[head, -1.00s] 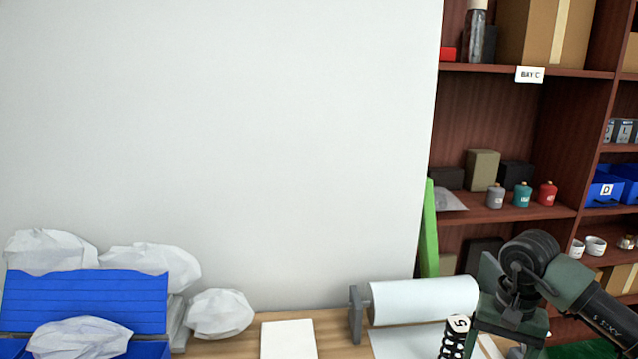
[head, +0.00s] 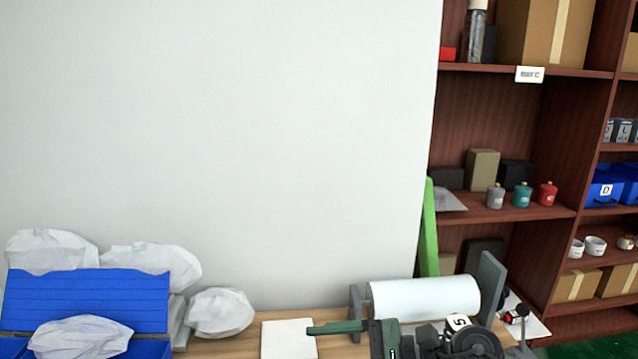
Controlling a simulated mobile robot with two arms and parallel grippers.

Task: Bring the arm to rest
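My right arm lies low across the bottom edge of the head view, in front of the paper roll. A dark green finger-like part of my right gripper (head: 337,328) points left over the white sheet or pad (head: 288,340) on the table. Only this one narrow part shows clearly, so I cannot tell whether the gripper is open or shut. No held object is visible. My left arm and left gripper are not in view.
The wooden table (head: 235,347) carries a white paper roll (head: 425,298) on a grey stand, crumpled white paper (head: 220,313) and an open blue box (head: 85,300). A brown shelf (head: 490,120) with boxes and small jars stands at right. The wall is bare.

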